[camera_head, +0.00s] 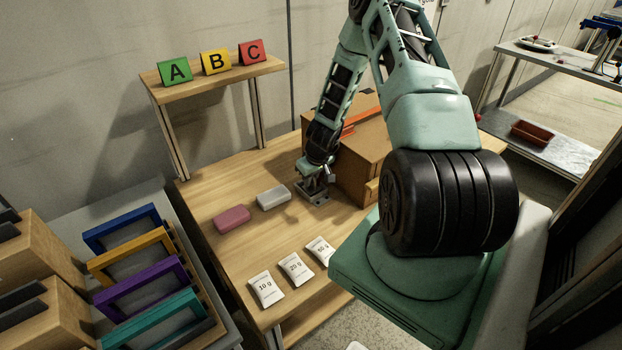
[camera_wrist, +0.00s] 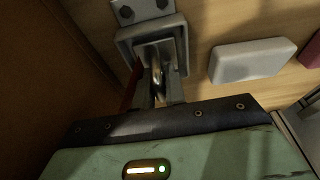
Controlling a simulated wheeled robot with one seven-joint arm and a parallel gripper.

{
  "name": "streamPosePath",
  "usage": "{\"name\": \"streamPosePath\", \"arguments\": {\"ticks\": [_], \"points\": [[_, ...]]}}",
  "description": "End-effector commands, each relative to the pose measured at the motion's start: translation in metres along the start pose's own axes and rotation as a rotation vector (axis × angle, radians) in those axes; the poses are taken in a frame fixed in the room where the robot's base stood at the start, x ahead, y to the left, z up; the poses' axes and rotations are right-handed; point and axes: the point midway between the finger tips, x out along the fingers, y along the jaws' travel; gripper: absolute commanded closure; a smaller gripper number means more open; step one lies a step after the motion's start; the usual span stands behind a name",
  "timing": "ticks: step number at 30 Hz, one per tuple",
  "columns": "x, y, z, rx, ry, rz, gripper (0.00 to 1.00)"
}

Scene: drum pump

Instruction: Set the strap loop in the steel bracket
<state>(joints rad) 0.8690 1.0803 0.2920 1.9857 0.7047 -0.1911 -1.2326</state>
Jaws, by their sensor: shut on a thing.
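The steel bracket (camera_head: 318,196) is on the wooden table, beside the brown box. In the wrist view the bracket (camera_wrist: 178,28) is a grey U-shaped frame with a bolted plate at the top edge. My gripper (camera_head: 314,184) points down at the bracket. In the wrist view my gripper's fingers (camera_wrist: 159,84) reach into the bracket's open side and are shut on a small shiny metal piece, apparently the strap loop (camera_wrist: 158,74). The fingers hide most of the loop. I cannot tell whether it touches the bracket.
A brown box (camera_head: 365,160) stands close on the right of the bracket. A white block (camera_head: 273,198) and a pink block (camera_head: 231,219) lie to its left. Several labelled packets (camera_head: 295,268) lie at the front. A shelf (camera_head: 215,82) with letter signs stands behind.

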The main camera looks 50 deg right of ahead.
Motion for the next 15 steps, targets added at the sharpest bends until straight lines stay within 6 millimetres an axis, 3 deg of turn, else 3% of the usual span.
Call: {"name": "streamPosePath", "arguments": {"ticks": [3,4,6,15], "points": [[0.0037,-0.0001,0.0009,-0.001,0.000,0.000,1.00],[0.0029,-0.0002,0.0009,0.000,0.000,0.000,0.82],[0.0023,-0.0002,0.0008,0.000,0.000,-0.001,0.66],[0.0008,-0.0002,0.0004,0.000,0.000,-0.001,0.66]]}}
